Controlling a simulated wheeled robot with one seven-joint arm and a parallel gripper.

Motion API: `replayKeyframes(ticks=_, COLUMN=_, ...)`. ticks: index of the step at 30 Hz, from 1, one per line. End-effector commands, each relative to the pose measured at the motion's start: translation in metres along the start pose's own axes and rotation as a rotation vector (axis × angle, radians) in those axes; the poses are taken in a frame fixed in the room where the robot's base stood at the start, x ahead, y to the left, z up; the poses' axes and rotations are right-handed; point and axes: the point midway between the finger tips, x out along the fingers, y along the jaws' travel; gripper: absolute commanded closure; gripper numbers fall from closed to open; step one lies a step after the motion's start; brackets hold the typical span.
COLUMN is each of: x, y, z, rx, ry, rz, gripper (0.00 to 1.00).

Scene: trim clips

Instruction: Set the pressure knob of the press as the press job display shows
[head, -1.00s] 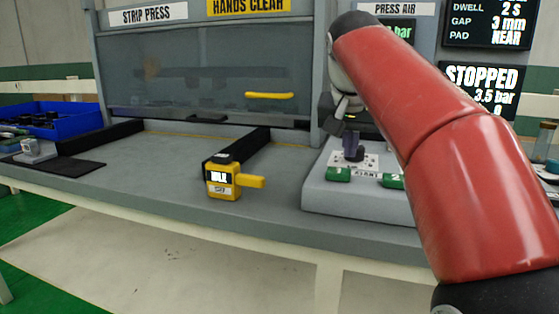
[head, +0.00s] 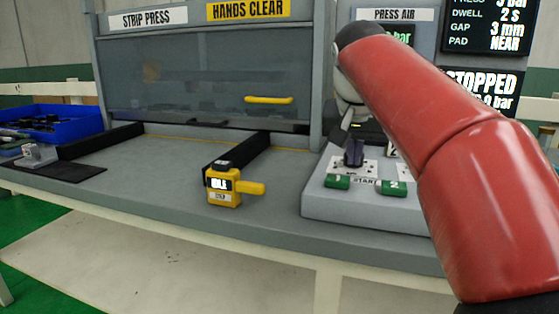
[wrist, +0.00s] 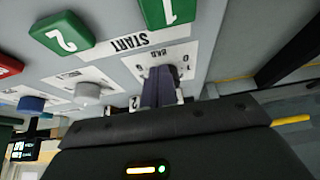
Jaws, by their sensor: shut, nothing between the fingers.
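The dark purple pressure knob (head: 354,153) stands on the grey control box above the START label; it also shows in the wrist view (wrist: 158,86), on a white "BAR" scale. Its exact setting is not readable. My gripper (head: 349,120) is shut and empty, just above and behind the knob in the head view; my arm partly hides it, and I cannot tell whether it touches the knob. The press job display (head: 488,27) is cut off at the top; its top line seems to read 3 bar. The status display (head: 484,88) reads STOPPED and a bar value ending in 0, partly hidden.
Green START buttons 1 (head: 337,182) and 2 (head: 394,187) sit close in front of the knob. In the wrist view, a grey knob (wrist: 88,92), a blue knob (wrist: 31,104) and a red button (wrist: 8,65) lie to the left. A yellow device (head: 224,187) stands left of the box.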

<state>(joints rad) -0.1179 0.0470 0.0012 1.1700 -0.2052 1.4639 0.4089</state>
Motion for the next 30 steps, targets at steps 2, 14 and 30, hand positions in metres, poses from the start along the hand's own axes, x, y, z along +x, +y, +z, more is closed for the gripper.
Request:
replayKeyframes(ticks=2, x=-0.002, y=0.000, z=0.001, rx=-0.001, ry=0.000, rz=0.000, gripper=1.00)
replayKeyframes(ticks=14, x=-0.038, y=-0.001, z=-0.020, rx=0.000, ry=0.001, rz=-0.001, gripper=1.00)
replayKeyframes(ticks=30, x=-0.053, y=-0.001, z=-0.027, rx=-0.002, ry=-0.003, rz=0.000, gripper=1.00)
